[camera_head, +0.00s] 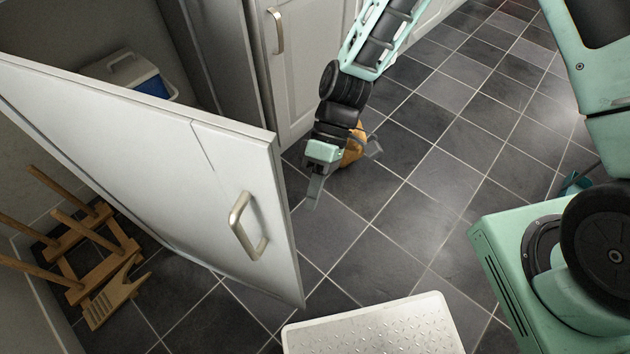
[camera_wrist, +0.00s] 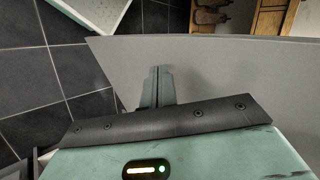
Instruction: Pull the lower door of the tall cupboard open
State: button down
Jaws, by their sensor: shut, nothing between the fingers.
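The lower door (camera_head: 150,160) of the tall cupboard stands swung wide open in the head view, with its metal bar handle (camera_head: 242,226) near the free edge. The cupboard (camera_head: 205,60) is behind it, its inside partly visible. My gripper (camera_head: 313,190) is to the right of the door's free edge, pointing down, apart from the handle. In the wrist view my gripper's fingers (camera_wrist: 158,84) are together and empty, with the grey door face (camera_wrist: 220,75) beyond them. The handle does not show in the wrist view.
A white and blue box (camera_head: 130,72) sits inside the cupboard. A white textured step (camera_head: 375,325) lies at the bottom. An orange object (camera_head: 354,146) is partly hidden behind my gripper.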

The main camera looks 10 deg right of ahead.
jog(key=s+a+f, duration=0.3)
jog(key=s+a, duration=0.1)
jog(key=s, duration=0.2)
jog(key=shift+s+f, duration=0.2)
jog(key=shift+a, duration=0.15)
